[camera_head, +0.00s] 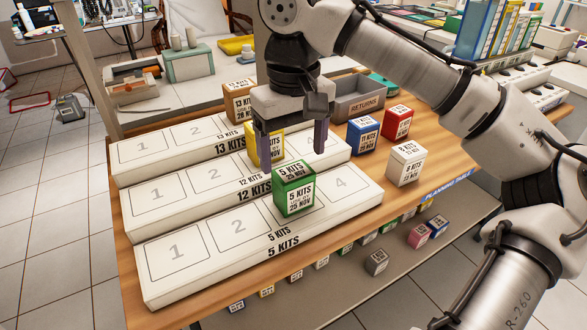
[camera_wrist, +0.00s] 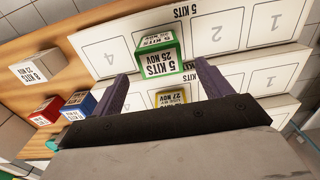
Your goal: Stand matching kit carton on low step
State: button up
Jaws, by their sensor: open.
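The green carton (camera_head: 294,189), marked 5 KITS 25 NOV, stands upright on the low step (camera_head: 188,271), which is also marked 5 KITS. It sits between the 2 and 4 spots and hides the spot there. The wrist view shows the green carton (camera_wrist: 157,57) just beyond my fingertips. My gripper (camera_head: 292,158) is open and empty, its two fingers apart, behind and above the green carton. The yellow carton (camera_head: 278,143) stands on the middle step (camera_head: 165,203), partly hidden behind a finger.
A brown carton (camera_head: 237,103) stands on the top step (camera_head: 140,164). Blue (camera_head: 363,136), red (camera_head: 397,122) and white (camera_head: 406,163) cartons stand on the table at right, near the grey RETURNS bin (camera_head: 362,106). Several small cartons sit on a shelf below the table's front edge.

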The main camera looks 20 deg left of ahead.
aim_at(294, 172)
jog(key=shift+r, duration=1.75)
